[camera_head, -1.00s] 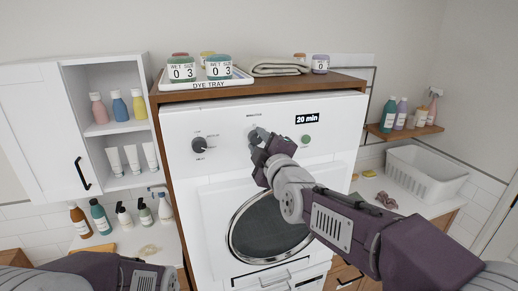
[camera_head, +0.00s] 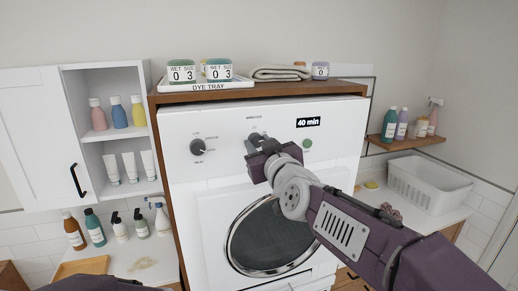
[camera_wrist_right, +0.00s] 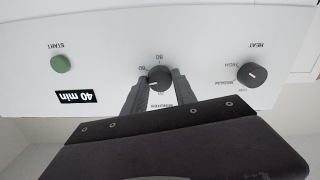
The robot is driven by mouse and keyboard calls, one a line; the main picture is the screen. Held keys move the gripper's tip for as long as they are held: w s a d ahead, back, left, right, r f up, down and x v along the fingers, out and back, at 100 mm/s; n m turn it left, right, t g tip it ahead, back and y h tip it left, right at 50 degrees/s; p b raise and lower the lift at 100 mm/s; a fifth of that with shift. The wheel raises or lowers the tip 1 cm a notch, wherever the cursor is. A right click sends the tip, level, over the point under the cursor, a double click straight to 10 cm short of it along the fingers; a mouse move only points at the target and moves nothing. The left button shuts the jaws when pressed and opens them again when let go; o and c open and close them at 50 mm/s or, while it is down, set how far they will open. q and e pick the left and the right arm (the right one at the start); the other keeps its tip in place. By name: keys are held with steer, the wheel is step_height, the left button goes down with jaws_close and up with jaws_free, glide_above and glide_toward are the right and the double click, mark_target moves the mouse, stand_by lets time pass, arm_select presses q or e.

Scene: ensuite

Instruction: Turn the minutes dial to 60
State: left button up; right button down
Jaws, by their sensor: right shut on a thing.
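The white dryer (camera_head: 205,225) stands in a wooden surround. Its minutes dial (camera_wrist_right: 159,78) is a dark round knob between the heat dial and the start button. In the head view the minutes dial (camera_head: 253,138) is partly hidden by my right gripper (camera_head: 262,145). My right gripper is shut on the minutes dial, with a finger on each side of it in the right wrist view (camera_wrist_right: 155,92). The display (camera_head: 308,122) reads 40 min. Of my left arm, only a dark part shows at the bottom left; its gripper is out of view.
The heat dial (camera_head: 198,147) is left of the minutes dial, and the green start button (camera_head: 307,143) is right of it. A dye tray (camera_head: 205,86) with labelled jars and a folded towel (camera_head: 281,72) sit on top. A white basket (camera_head: 430,184) stands at right.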

steer(key=m+b, duration=0.1)
steer(key=m, duration=0.3)
steer(key=shift+m, duration=1.9)
steer(key=shift+b, duration=0.3)
steer(key=c, duration=1)
jaws_free()
